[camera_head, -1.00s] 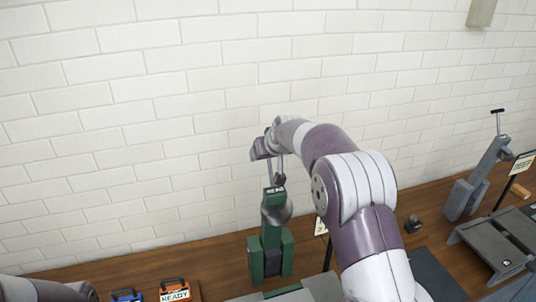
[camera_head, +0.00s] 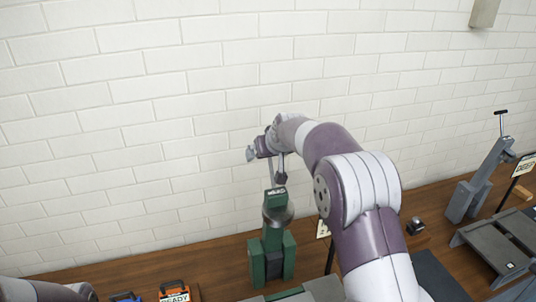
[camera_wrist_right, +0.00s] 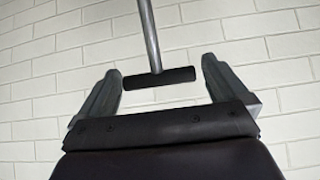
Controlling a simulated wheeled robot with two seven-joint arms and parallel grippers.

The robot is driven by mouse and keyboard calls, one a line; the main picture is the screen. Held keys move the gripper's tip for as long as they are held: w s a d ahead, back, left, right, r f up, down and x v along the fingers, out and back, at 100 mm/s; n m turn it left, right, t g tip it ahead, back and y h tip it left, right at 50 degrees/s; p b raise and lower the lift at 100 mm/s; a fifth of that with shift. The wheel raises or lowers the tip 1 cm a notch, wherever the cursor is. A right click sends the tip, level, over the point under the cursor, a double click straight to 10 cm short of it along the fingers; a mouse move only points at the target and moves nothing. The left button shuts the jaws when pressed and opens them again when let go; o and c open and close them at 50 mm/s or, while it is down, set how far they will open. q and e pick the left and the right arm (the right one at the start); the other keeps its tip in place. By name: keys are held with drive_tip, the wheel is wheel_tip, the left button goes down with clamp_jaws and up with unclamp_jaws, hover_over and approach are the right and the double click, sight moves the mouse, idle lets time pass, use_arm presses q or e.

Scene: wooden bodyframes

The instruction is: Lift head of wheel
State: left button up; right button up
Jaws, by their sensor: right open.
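A green machine (camera_head: 272,258) stands on the wooden bench against the wall. A round grey wheel (camera_head: 281,214) sits at its upright head (camera_head: 275,198). A thin metal rod rises from the head towards my right gripper (camera_head: 253,152). In the right wrist view, the rod (camera_wrist_right: 150,35) ends in a dark crossbar handle (camera_wrist_right: 160,77). The handle lies between the two open fingers of my right gripper, apart from both. The handle is hard to make out in the head view. Part of my left arm shows at the bottom left; its gripper is out of view.
A grey machine (camera_head: 480,180) with a T-handle stands at the right, near a grey ramp-like bench (camera_head: 495,245). An orange case (camera_head: 174,290) with a READY sign and a blue case (camera_head: 124,296) are at lower left.

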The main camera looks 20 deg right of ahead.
drive_tip(key=b+v, duration=0.4)
drive_tip(key=v, duration=0.7)
drive_tip(key=shift+s+r, duration=0.25)
drive_tip(key=g+b, duration=0.2)
drive_tip(key=g, duration=0.1)
approach(287, 218)
wheel_tip(287, 218, down, 4)
drive_tip(key=a, duration=0.2)
drive_tip(key=s+a+f+g+b, duration=0.1)
drive_tip(key=s+f+g, duration=0.1)
drive_tip(key=s+f, duration=0.5)
drive_tip(key=s+a+f+g+b, duration=0.1)
drive_tip(key=s+f+g, duration=0.1)
drive_tip(key=s+f, duration=0.5)
drive_tip(key=s, duration=0.5)
drive_tip(key=shift+s+g, duration=0.3)
drive_tip(key=shift+s, duration=0.05)
